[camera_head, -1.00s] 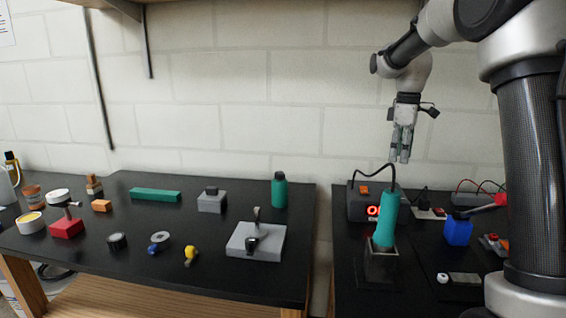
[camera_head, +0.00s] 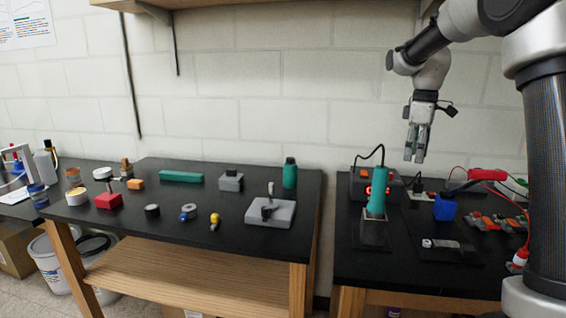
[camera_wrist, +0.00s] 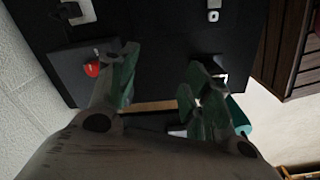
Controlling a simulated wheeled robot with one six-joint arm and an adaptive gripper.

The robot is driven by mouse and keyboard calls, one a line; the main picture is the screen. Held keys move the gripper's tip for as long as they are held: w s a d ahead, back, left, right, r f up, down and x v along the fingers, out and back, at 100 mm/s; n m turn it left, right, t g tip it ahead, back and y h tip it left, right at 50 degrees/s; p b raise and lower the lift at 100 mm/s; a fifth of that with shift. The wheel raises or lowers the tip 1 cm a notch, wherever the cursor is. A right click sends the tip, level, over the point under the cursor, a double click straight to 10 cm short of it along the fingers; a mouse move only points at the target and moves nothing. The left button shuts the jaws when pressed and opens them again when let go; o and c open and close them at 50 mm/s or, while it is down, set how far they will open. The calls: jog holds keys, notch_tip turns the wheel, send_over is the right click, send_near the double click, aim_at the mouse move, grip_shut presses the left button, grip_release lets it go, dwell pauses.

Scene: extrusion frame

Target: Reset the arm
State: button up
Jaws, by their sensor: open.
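My gripper (camera_head: 416,142) hangs from my raised arm above the right-hand black table (camera_head: 400,268), its fingers pointing down. It is open and I see nothing between its fingers. It is apart from everything on the table. In the wrist view my gripper (camera_wrist: 155,85) shows its two green-grey fingers spread, with the dark table top beyond. Below it in the head view a teal-handled soldering iron (camera_head: 377,197) stands tilted in a dark stand, in front of its station (camera_head: 361,186) with a lit red display.
The right table also bears a blue block (camera_head: 446,208) and red-handled tool (camera_head: 488,175). The left table (camera_head: 165,226) holds a grey block with lever (camera_head: 270,212), teal bottle (camera_head: 290,173), teal bar (camera_head: 181,176) and red block (camera_head: 108,201). A gap separates the tables. A wooden shelf (camera_head: 260,3) hangs above.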

jog(key=s+r+m+t, duration=0.1)
jog(key=s+r+m, duration=0.15)
jog(key=s, duration=0.75)
jog(key=s+r+m+t, duration=0.15)
jog(key=s+m, duration=0.25)
jog(key=s, duration=0.5)
jog(key=s+f+m+t, duration=0.1)
jog(key=s+f+m, duration=0.1)
jog(key=s, duration=0.4)
jog(key=s+a+f+m, duration=0.1)
jog(key=s+f+m, duration=0.1)
jog(key=s, duration=0.5)
jog(key=shift+s+f+t, duration=0.3)
jog(key=shift+f+t, duration=0.05)
jog(key=shift+f, duration=0.35)
jog(key=shift+m, duration=0.25)
jog(key=shift+c, duration=0.3)
